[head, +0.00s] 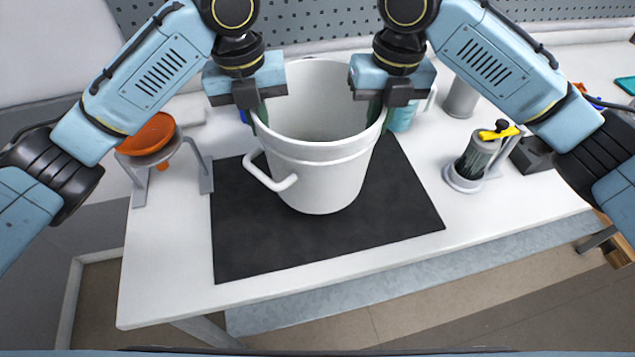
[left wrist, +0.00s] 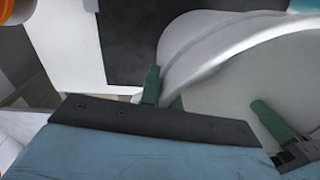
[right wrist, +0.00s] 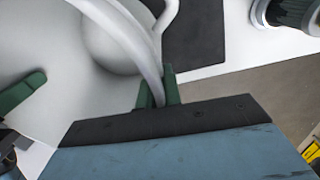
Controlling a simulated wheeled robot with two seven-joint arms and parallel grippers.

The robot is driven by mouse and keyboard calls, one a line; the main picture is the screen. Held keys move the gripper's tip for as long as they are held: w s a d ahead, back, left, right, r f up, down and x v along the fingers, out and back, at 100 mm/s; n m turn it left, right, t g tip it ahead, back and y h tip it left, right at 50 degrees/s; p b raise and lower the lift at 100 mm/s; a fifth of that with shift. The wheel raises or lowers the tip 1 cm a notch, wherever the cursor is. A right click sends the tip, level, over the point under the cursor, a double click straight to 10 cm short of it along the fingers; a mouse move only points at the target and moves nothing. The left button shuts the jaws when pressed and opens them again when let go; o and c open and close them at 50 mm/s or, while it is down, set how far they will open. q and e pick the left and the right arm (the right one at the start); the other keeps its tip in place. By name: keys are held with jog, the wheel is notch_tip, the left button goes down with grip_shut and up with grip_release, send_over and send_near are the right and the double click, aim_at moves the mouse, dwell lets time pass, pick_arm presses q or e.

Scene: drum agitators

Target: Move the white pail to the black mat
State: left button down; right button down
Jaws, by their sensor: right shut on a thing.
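The white pail (head: 325,165) is over the black mat (head: 300,245) in the head view, roughly upright with its mouth up. Its white handle (head: 265,178) hangs at the front left. I cannot tell whether its base touches the mat. My left gripper (head: 260,113) is at the left of the rim; in the left wrist view its green fingers stand on either side of the rim (left wrist: 205,55), the inner one partly hidden, and I cannot tell whether they press on it. My right gripper (head: 377,110) is shut on the right of the rim (right wrist: 135,40).
An orange bowl or funnel (head: 148,136) sits on a grey stand at the left. A dark cylindrical device with a yellow-topped part (head: 478,155) stands right of the mat. Grey and teal containers are behind. The mat's front is clear up to the white table's (head: 165,285) edge.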

pick_arm(q)
jog(key=shift+a, duration=0.2)
pick_arm(e)
jog(key=shift+s+d+f, duration=0.1)
jog(key=shift+d, duration=0.1)
pick_arm(q)
jog(key=shift+f, duration=0.15)
pick_arm(e)
jog(key=shift+f, duration=0.1)
pick_arm(q)
jog(key=shift+f, duration=0.1)
